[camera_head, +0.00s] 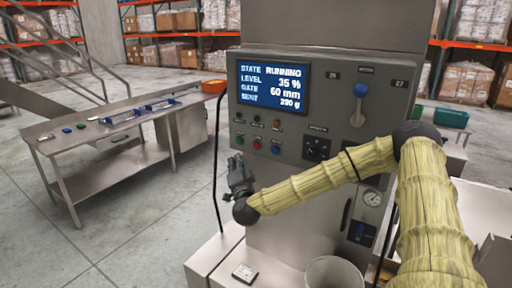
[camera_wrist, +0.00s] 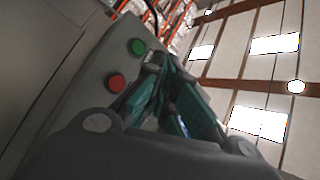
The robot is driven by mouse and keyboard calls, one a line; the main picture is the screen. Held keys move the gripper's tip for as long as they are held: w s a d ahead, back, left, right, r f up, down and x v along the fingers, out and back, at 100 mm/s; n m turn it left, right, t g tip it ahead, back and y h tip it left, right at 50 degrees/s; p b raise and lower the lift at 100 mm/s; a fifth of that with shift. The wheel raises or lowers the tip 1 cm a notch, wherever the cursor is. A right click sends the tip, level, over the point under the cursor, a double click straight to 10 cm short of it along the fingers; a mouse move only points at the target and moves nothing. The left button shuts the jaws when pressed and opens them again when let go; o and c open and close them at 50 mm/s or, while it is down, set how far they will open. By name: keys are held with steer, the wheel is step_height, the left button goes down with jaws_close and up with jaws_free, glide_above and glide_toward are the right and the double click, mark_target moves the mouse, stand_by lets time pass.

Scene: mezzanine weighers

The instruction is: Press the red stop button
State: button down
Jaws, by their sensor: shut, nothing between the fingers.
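The red button (camera_head: 257,143) sits on the grey control panel (camera_head: 320,110), between a green button (camera_head: 239,139) and a blue button (camera_head: 276,149). In the wrist view the red button (camera_wrist: 116,83) is left of the fingers, with the green button (camera_wrist: 137,47) above it. The red button is in full view and nothing touches it. My gripper (camera_head: 236,162) is left of and below the red button in the head view, pointing upward. In the wrist view my gripper (camera_wrist: 163,68) has its fingers converging at the tips, shut and empty.
The panel's screen (camera_head: 272,87) reads STATE RUNNING, LEVEL 35 %, GATE 60 mm. A blue-knobbed lever (camera_head: 359,100) is at the upper right. A black cable (camera_head: 216,160) hangs at the panel's left edge. A white bucket (camera_head: 332,273) stands below. A steel table (camera_head: 110,140) is left.

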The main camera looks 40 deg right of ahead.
steer(key=shift+w+d, duration=0.55)
steer(key=shift+d, duration=0.8)
steer(key=shift+w+d, duration=0.6)
steer(key=shift+d, duration=0.75)
steer(key=shift+w+d, duration=0.55)
steer(key=shift+d, duration=0.8)
steer(key=shift+w+d, duration=0.3)
steer(key=shift+d, duration=0.45)
steer(key=shift+s+a, duration=0.1)
steer(key=shift+a, duration=0.1)
steer(key=shift+s+a+b, duration=0.25)
steer(key=shift+a+b, duration=0.15)
steer(key=shift+a, duration=0.25)
steer(key=shift+s+a+b, duration=0.15)
steer(key=shift+s+a, duration=0.15)
steer(key=shift+a, duration=0.45)
steer(key=shift+s+a+b, duration=0.15)
steer(key=shift+s+a, duration=0.2)
steer(key=shift+a, duration=0.45)
steer(key=shift+s+a+b, duration=0.15)
steer(key=shift+s+a, duration=0.15)
steer(key=shift+a, duration=0.45)
